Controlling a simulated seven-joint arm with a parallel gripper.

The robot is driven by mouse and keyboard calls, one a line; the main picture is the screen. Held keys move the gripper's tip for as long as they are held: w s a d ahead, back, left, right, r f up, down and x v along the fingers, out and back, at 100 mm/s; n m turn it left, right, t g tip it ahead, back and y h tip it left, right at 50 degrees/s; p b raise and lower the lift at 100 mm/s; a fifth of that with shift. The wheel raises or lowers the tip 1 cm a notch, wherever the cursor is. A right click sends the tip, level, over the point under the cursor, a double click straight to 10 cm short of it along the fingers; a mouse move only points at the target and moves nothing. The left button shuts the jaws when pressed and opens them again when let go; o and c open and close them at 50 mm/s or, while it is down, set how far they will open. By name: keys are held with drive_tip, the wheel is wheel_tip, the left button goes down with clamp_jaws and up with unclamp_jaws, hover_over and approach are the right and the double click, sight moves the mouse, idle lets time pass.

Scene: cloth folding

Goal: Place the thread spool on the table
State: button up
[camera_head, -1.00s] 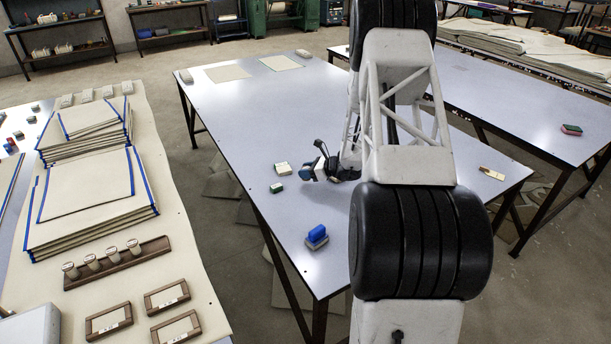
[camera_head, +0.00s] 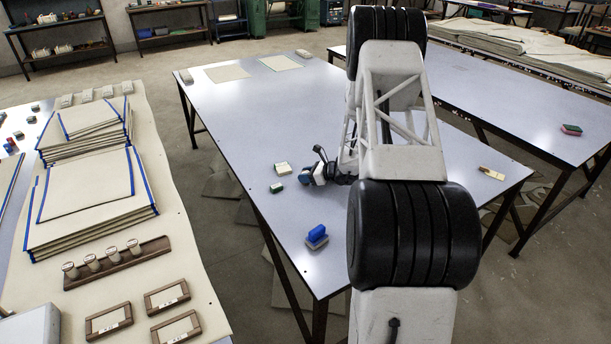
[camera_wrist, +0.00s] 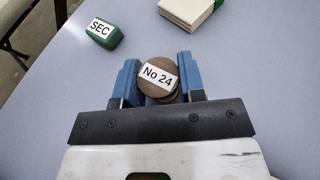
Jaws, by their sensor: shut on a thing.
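My gripper (camera_wrist: 158,83) is shut on the thread spool (camera_wrist: 157,76), a brown round spool end with a white label reading "No 24", seen in the wrist view between the two blue fingers. In the head view my gripper (camera_head: 313,176) is low over the middle table (camera_head: 260,110), near its left edge. Whether the spool touches the table top cannot be told.
A green block (camera_wrist: 104,33) labelled "SEC" and a cream-and-green block (camera_wrist: 187,8) lie ahead of my gripper. The left table holds folded cloth stacks (camera_head: 95,185) and a wooden rack of spools (camera_head: 118,262).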

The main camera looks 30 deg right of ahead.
drive_tip(key=shift+f, duration=0.15)
drive_tip(key=o, duration=0.9)
drive_tip(key=shift+v, duration=3.95)
drive_tip(key=shift+w+a+r, duration=0.1)
drive_tip(key=shift+r, duration=0.2)
